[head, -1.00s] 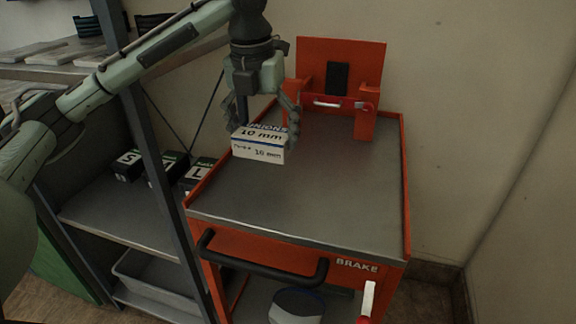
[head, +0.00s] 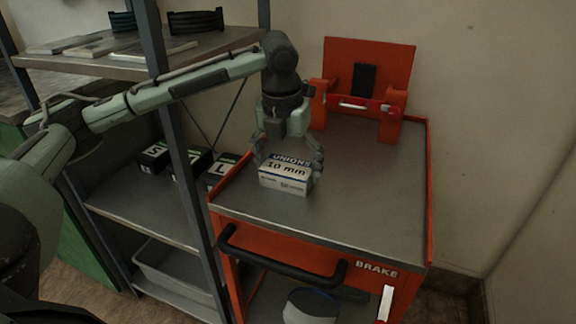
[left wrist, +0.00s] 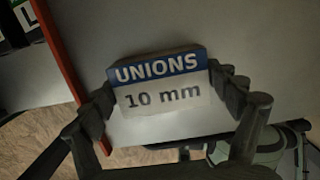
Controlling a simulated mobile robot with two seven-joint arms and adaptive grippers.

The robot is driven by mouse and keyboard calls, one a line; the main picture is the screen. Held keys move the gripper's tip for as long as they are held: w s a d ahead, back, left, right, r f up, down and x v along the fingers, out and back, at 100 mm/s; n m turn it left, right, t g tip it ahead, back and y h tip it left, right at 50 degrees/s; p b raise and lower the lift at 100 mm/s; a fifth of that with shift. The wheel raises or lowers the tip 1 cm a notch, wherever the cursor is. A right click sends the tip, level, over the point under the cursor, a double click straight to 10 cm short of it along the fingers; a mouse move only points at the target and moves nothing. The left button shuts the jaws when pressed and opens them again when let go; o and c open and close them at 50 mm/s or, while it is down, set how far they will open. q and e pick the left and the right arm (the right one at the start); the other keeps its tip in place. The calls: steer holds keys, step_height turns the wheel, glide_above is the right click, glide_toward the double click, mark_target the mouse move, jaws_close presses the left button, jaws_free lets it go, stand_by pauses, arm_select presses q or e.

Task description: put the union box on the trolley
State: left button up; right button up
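The union box (head: 285,181), white with a blue band marked "UNIONS 10 mm", is between the fingers of my left gripper (head: 288,160). It is upright over the left part of the grey top of the trolley (head: 362,205). I cannot tell whether its underside touches the top. In the left wrist view the box (left wrist: 162,92) has a finger of the left gripper (left wrist: 162,85) against each side. My right gripper is not in view.
The orange trolley has a low rim, a raised back bracket (head: 365,70) and a black front handle (head: 280,268). A grey shelf rack (head: 150,212) with black boxes marked S and L stands close on the left. The right part of the trolley top is clear.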

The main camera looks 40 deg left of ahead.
mark_target(285, 171)
arm_select(q)
steer(key=shift+o, duration=0.7)
steer(key=shift+r, duration=0.1)
steer(key=shift+r, duration=0.35)
step_height(285, 171, up, 11)
steer(key=s, duration=0.1)
steer(key=shift+s+d+r, duration=0.15)
steer(key=shift+s+d, duration=0.05)
steer(key=shift+s, duration=0.15)
